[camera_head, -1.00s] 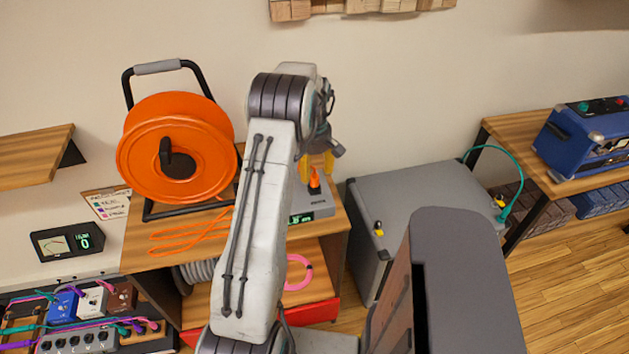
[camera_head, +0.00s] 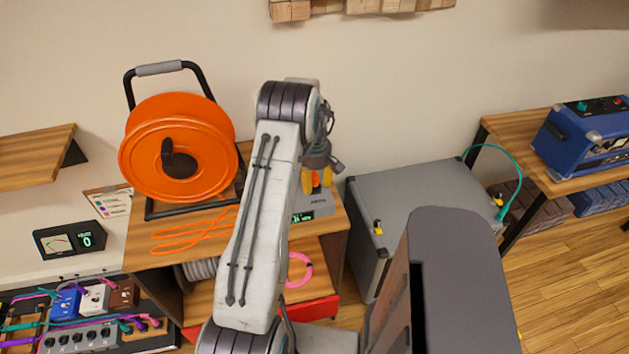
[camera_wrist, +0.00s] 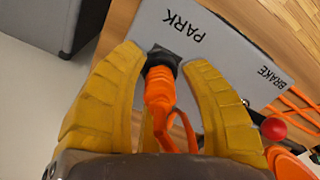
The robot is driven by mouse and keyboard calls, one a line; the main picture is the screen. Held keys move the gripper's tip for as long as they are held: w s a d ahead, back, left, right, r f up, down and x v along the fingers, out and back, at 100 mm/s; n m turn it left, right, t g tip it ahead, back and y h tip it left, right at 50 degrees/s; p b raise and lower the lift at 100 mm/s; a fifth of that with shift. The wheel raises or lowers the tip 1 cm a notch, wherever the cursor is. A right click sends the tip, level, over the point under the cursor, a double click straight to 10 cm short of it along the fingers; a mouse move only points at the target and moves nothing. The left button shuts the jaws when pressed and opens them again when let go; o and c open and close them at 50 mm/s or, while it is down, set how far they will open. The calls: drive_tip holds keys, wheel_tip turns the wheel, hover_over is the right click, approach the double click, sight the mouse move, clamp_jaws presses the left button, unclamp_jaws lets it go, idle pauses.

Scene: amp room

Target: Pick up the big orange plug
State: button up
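The big orange plug (camera_wrist: 160,90) has a ribbed orange body, a black end and an orange cable. In the wrist view its black end meets the grey box (camera_wrist: 215,45) marked PARK and BRAKE. My gripper (camera_wrist: 163,62) has its yellow fingers spread on either side of the plug, with visible gaps. In the head view my gripper (camera_head: 317,180) is low over the grey box (camera_head: 328,207), with a bit of the orange plug (camera_head: 316,181) showing between the fingers. My wrist hides the rest.
A large orange cable reel (camera_head: 180,150) stands left of my arm on the wooden bench (camera_head: 150,255), with an orange cable (camera_head: 190,235) in front. A grey cabinet (camera_head: 410,190) stands right of the bench. A red knob (camera_wrist: 273,129) shows in the wrist view.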

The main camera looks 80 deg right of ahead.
sight(315, 174)
clamp_jaws()
idle(0.4)
drive_tip(key=shift+r, duration=0.55)
drive_tip(key=r, duration=0.1)
drive_tip(key=r+b, duration=0.1)
drive_tip(key=r, duration=0.1)
drive_tip(key=shift+s+a+r, duration=0.1)
drive_tip(key=shift+s+a, duration=0.05)
drive_tip(key=shift+a, duration=0.05)
drive_tip(key=s+a+r+b, duration=0.3)
drive_tip(key=s+a+r, duration=0.2)
drive_tip(key=a, duration=0.5)
drive_tip(key=shift+r, duration=0.85)
